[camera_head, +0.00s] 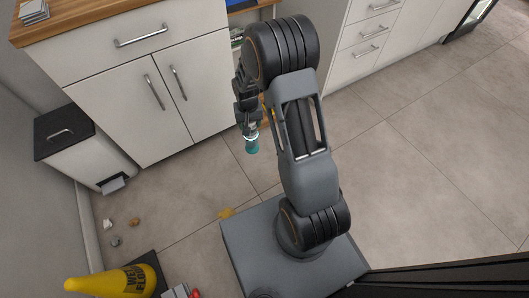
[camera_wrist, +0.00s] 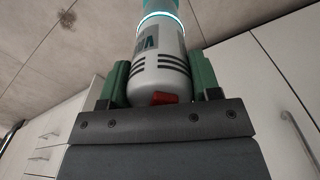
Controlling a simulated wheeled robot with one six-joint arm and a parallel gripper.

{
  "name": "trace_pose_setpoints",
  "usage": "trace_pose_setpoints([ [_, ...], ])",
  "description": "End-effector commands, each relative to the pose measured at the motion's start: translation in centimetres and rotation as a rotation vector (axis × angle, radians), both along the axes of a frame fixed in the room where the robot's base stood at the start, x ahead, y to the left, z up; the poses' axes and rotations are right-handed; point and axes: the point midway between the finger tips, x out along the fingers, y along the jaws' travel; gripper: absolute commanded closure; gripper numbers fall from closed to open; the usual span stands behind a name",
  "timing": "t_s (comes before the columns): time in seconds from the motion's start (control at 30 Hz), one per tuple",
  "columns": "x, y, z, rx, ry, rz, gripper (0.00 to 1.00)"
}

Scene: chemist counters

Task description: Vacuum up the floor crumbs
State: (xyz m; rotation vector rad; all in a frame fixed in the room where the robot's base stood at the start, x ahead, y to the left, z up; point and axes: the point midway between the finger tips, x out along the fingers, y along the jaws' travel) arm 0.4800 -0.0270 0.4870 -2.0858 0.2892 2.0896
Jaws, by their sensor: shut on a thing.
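My gripper (camera_head: 250,122) is shut on a hand-held vacuum (camera_wrist: 160,65), and its fingers (camera_wrist: 160,80) press on both sides of the white body. The vacuum has a teal end, a light ring and a red button. In the head view its teal end (camera_head: 252,144) points down in front of the cabinet, apart from the crumbs. Small crumb-like bits (camera_head: 115,241) lie scattered on the floor at the lower left. A brown speckled patch (camera_wrist: 67,19) shows on the tiles in the wrist view; I cannot tell which spot it is.
A white bin with a black lid (camera_head: 66,136) stands left of the cabinet (camera_head: 150,88). A yellow wet-floor cone (camera_head: 112,282) is at the bottom left. A yellowish lump (camera_head: 226,213) lies beside my base. The tiled floor on the right (camera_head: 420,170) is clear.

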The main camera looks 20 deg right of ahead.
Motion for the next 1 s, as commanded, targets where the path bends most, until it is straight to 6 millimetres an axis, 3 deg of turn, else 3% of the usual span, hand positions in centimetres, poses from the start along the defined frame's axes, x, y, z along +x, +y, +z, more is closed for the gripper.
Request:
trace_pose_setpoints([
  [0.03,0.1,-0.7,-2.4,0.0,0.004,-0.057,0.67],
  [0.2,0.2,-2.8,-9.2,0.0,0.005,-0.276,0.67],
  [0.4,-0.3,-4.9,-15.9,0.001,0.002,-0.502,0.67],
  [0.5,-0.7,-5.6,-18.4,0.0,0.001,-0.586,0.67],
  [0.7,-1.3,-6.5,-21.3,0.002,-0.002,-0.69,0.67],
  [1.0,-1.5,-6.8,-23.0,0.001,-0.003,-0.726,0.67],
])
